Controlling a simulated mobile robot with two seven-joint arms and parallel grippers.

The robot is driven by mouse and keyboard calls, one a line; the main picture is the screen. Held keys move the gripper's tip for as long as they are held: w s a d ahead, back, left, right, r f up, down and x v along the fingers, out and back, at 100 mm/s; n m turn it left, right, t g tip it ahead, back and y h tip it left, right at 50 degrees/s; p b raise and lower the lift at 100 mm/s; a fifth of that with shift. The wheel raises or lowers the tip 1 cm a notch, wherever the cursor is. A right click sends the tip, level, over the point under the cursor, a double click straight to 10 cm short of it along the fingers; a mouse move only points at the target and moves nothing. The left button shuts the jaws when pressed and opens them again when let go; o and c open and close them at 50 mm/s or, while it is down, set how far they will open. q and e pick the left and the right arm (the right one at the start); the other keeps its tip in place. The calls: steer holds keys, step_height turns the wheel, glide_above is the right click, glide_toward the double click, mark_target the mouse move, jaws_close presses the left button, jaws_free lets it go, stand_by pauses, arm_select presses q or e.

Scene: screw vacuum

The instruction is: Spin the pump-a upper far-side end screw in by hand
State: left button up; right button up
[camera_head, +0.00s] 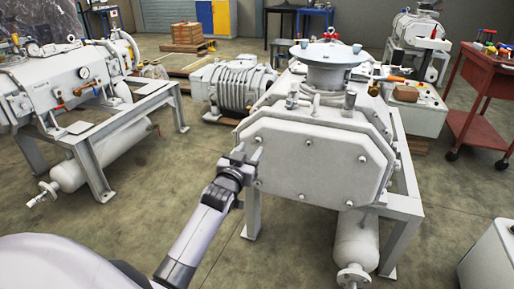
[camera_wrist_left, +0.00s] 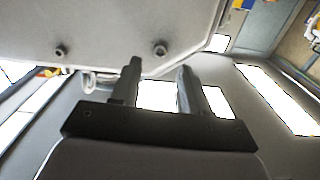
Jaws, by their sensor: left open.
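The pale grey pump (camera_head: 318,140) stands on a frame in the middle of the head view, with its flat end cover facing me. Several screws dot the cover, among them an upper middle one (camera_head: 306,141) and an upper right one (camera_head: 362,158). My left gripper (camera_head: 246,155) is open at the cover's left edge and hides part of it. In the left wrist view the two fingers (camera_wrist_left: 157,78) are apart with nothing between them. One screw (camera_wrist_left: 160,49) sits beyond the gap and another (camera_wrist_left: 60,51) is to its left. I cannot tell whether a finger touches the cover. My right gripper is not visible.
A flange (camera_head: 328,52) tops the pump, and a tank (camera_head: 356,245) lies under its frame. Another pump (camera_head: 70,80) stands at left. A red cart (camera_head: 480,95) is at right.

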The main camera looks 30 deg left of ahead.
mark_target(257, 141)
arm_select(q)
steer(key=shift+b+x, duration=0.35)
steer(key=shift+x, duration=1.9)
jaws_close()
